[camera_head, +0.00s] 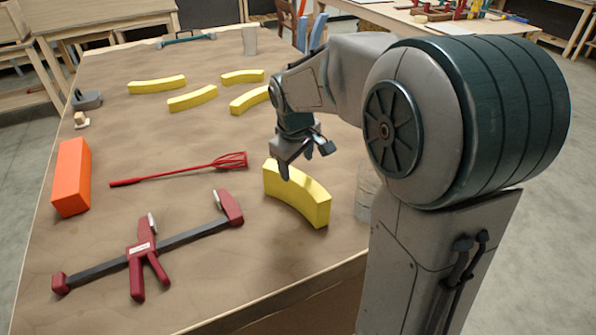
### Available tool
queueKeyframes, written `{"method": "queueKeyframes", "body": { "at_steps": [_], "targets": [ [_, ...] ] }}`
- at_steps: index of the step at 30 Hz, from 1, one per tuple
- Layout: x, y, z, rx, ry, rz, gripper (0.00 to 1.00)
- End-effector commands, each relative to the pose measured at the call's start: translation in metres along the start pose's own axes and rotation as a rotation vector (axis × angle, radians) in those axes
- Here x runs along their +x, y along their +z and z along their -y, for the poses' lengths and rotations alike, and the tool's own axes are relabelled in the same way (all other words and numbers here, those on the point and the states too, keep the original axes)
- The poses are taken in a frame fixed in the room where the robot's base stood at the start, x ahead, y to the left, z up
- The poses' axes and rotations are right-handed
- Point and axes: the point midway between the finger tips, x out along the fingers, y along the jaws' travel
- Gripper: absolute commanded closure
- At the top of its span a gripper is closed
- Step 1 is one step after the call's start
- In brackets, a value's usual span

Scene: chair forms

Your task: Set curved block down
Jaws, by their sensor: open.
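A yellow curved block (298,196) is on or very near the brown table (120,255), near its right front edge. It is larger in view than the other yellow blocks. My gripper (305,165) is open just above and behind the block's far end, fingers pointing down. One finger overlaps the block in the picture; I cannot tell whether it touches. Several more yellow curved blocks lie farther back: one at the left (157,85), one in the middle (192,98), one at the back right (243,76) and one partly behind my arm (250,99).
A red bar clamp (142,250) lies at the front left, with a red whisk-like tool (180,170) behind it. An orange block (72,178) stands at the left edge. A grey cylinder (250,41) stands at the back. Bare tabletop lies between these things.

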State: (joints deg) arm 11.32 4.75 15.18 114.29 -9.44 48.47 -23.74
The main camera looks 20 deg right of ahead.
Motion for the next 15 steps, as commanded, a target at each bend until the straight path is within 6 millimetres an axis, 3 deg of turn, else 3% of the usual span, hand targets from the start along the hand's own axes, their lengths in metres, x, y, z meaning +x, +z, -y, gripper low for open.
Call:
{"method": "queueKeyframes", "body": {
  "at_steps": [6, 15],
  "targets": [
    [-0.044, 0.0, 0.0, 0.0, 0.002, -0.003, 0.38],
    [-0.069, 0.009, 0.006, 0.024, 0.002, -0.001, 0.38]
  ]
}}
